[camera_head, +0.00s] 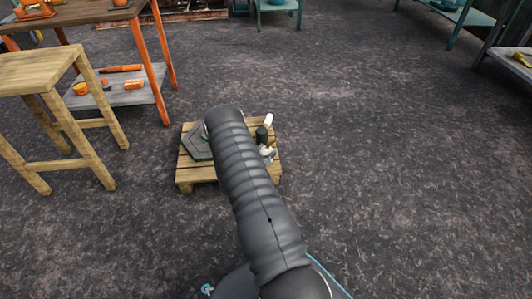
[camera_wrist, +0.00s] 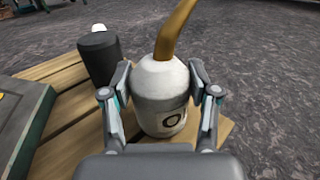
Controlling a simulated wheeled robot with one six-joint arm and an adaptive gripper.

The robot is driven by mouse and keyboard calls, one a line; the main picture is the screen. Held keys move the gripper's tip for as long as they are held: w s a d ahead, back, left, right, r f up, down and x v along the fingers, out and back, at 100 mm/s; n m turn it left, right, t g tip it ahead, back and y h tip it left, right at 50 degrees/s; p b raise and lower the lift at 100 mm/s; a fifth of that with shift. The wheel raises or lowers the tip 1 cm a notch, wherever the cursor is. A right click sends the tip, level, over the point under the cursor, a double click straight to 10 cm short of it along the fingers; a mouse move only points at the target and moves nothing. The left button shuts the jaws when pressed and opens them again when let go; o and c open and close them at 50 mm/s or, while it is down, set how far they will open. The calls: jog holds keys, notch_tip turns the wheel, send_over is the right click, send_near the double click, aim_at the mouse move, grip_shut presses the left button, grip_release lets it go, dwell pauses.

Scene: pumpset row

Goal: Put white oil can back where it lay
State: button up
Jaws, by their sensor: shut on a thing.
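The white oil can (camera_wrist: 160,94), with a tan curved spout, stands upright between the two fingers of my gripper (camera_wrist: 160,108) in the wrist view. My gripper is shut on it. The can is over the corner of a low wooden pallet (camera_wrist: 62,148); whether its base touches the boards I cannot tell. In the head view the pallet (camera_head: 196,174) stands on the floor, and a small part of the white can (camera_head: 267,152) shows at its right side beside my arm. My arm hides most of the gripper there.
A black bottle with a white top (camera_wrist: 99,56) stands just left of the can. A grey-green flat object (camera_wrist: 30,115) lies on the pallet's left part. In the head view a wooden stool (camera_head: 45,75) and a shelf (camera_head: 125,95) stand at left. Floor to the right is clear.

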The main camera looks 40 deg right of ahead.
jog(key=shift+f, duration=0.1)
jog(key=o, duration=1.4)
